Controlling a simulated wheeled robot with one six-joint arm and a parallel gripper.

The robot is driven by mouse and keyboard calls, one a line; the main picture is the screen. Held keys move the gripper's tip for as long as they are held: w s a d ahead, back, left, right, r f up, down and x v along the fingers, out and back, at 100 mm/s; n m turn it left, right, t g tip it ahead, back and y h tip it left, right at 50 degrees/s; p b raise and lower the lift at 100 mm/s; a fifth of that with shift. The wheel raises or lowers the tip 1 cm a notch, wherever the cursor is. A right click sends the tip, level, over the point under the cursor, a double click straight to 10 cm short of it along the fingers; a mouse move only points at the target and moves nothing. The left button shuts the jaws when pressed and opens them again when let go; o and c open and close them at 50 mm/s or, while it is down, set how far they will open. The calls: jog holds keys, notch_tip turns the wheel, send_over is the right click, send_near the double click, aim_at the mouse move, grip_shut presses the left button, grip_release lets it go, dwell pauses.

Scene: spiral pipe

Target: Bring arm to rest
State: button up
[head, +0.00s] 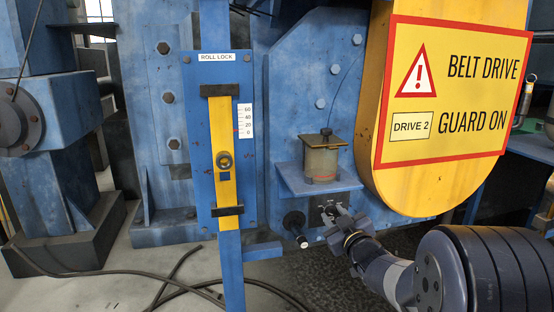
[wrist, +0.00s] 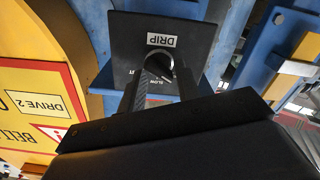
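My arm reaches in from the lower right in the head view, with my gripper (head: 336,214) in front of a small black panel below the blue shelf. In the wrist view the panel (wrist: 205,32) carries an upside-down DRIP label (wrist: 161,40) and a round dial knob (wrist: 158,63). My gripper (wrist: 162,75) has its two dark fingers apart, one on each side of the knob. Whether they touch it cannot be told. Nothing else is between the fingers.
The yellow belt guard (head: 400,190) hangs close above my arm. An oil cup (head: 321,158) stands on the blue shelf (head: 295,178) above the gripper. A black knob (head: 294,222) sticks out to the left. The roll lock lever (head: 225,130) is farther left. Cables (head: 130,272) lie on the floor.

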jog(key=m+p, duration=0.4)
jog(key=p, duration=0.1)
jog(key=shift+r+m, duration=0.25)
jog(key=shift+m, duration=0.05)
jog(key=m+p, duration=0.3)
jog(key=p, duration=0.2)
jog(key=shift+d+m, duration=0.15)
jog(key=shift+m, duration=0.15)
jog(key=m+p, duration=0.6)
jog(key=p, duration=0.3)
jog(key=shift+p, duration=0.3)
jog(key=shift+f+m+p, duration=0.2)
jog(key=shift+m+p, duration=0.3)
jog(key=shift+p, duration=0.2)
jog(key=shift+f, duration=0.1)
jog(key=shift+d, duration=0.1)
